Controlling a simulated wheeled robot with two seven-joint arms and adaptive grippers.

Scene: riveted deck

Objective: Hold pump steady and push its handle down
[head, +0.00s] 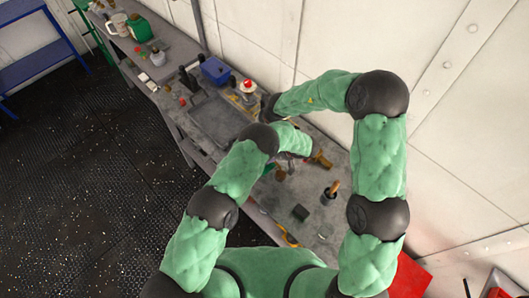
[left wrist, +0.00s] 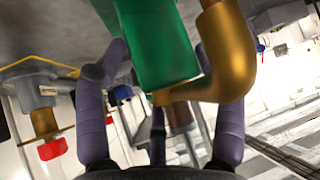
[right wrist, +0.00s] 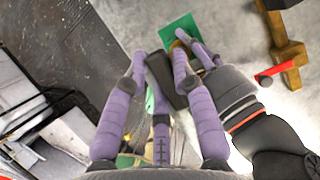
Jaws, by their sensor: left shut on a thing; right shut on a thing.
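The pump's green body (left wrist: 158,45) and curved brass spout (left wrist: 232,50) fill the upper middle of the left wrist view. My left gripper (left wrist: 165,75) is closed around the pump, its purple fingers on either side. In the right wrist view the pump's green base (right wrist: 178,32) sits on the bench. There my right gripper (right wrist: 160,65) is shut on a dark bar (right wrist: 166,80), seemingly the pump handle, above the base. In the head view my arms hide most of the pump and both grippers.
The bench (head: 320,233) runs along the white wall. A brass fitting (head: 322,159), a wooden-handled tool (head: 331,191) and a dark block (head: 300,212) stand near the pump. A tray (head: 214,120), blue box (head: 215,70) and green can (head: 139,30) lie farther back.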

